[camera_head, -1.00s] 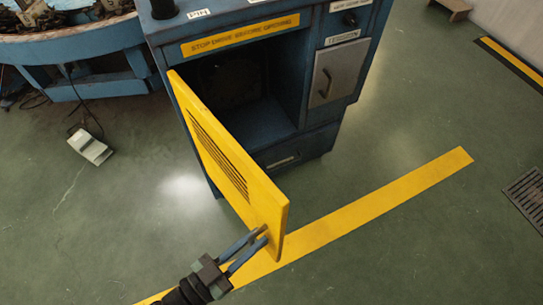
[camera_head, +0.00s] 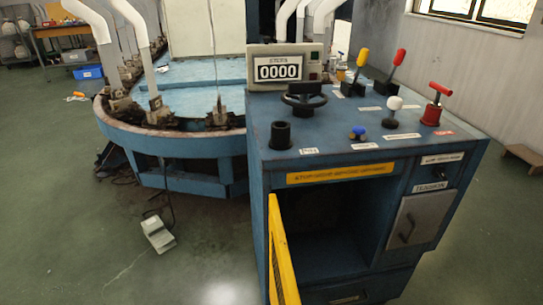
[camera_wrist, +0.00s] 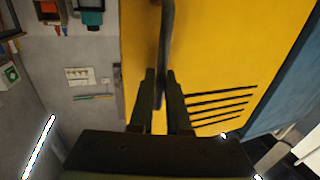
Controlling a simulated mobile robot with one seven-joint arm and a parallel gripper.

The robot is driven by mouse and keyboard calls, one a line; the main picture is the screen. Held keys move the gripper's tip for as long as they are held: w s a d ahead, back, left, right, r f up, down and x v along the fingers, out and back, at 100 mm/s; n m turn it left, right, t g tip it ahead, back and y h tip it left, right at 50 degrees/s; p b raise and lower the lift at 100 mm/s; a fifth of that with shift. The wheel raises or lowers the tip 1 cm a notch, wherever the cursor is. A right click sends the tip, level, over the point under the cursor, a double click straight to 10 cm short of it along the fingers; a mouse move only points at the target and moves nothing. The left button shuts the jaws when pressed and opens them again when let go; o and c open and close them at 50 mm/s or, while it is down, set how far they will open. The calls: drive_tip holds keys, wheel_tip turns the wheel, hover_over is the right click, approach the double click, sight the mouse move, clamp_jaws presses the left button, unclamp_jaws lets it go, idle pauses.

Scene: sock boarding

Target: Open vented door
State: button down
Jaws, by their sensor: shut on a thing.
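The yellow vented door (camera_head: 280,262) stands swung wide open on the left side of the blue cabinet in the head view, seen nearly edge-on, its lower part cut off by the frame. In the wrist view, the door's yellow face (camera_wrist: 225,50) with dark vent slots fills the middle. My gripper (camera_wrist: 161,78) is shut on the door's dark handle (camera_wrist: 167,30), which runs up between the fingers. The gripper is out of frame in the head view. The cabinet's dark opening (camera_head: 325,225) is exposed.
A grey small door (camera_head: 411,222) sits right of the opening. A round blue machine (camera_head: 180,145) stands behind left. A pedal (camera_head: 158,234) lies on the floor at left.

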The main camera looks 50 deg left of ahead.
drive_tip(key=c, duration=1.2)
unclamp_jaws()
drive_tip(key=shift+a, duration=0.15)
drive_tip(key=shift+o, duration=0.2)
drive_tip(key=p+v, duration=0.1)
drive_tip(key=v, duration=1.2)
